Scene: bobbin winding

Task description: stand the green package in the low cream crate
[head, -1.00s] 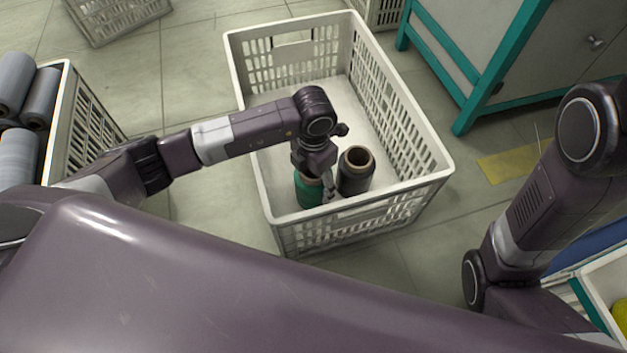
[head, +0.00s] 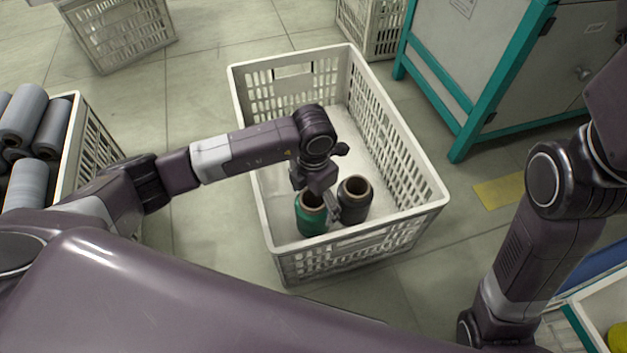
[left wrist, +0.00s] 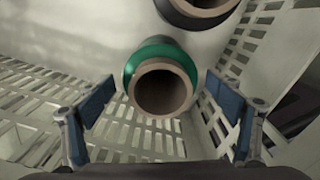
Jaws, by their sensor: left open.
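The green package (head: 312,219) is a green spool with a brown tube core. It stands upright inside the low cream crate (head: 262,200), near the crate's front wall. My left gripper (head: 322,202) is just above it, open, with nothing held. In the left wrist view the green package (left wrist: 155,52) shows between the two spread fingers (left wrist: 160,118), clear of both. A black package (head: 355,204) stands upright to its right, close beside it. My right arm is at the right edge of the head view, and its gripper is out of the picture.
The back of the cream crate is empty. A crate of grey rolls (head: 32,125) stands at the left. Other crates (head: 120,35) are behind. A cabinet with teal edges (head: 470,70) stands at the right. A yellow floor mark (head: 498,190) lies beside it.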

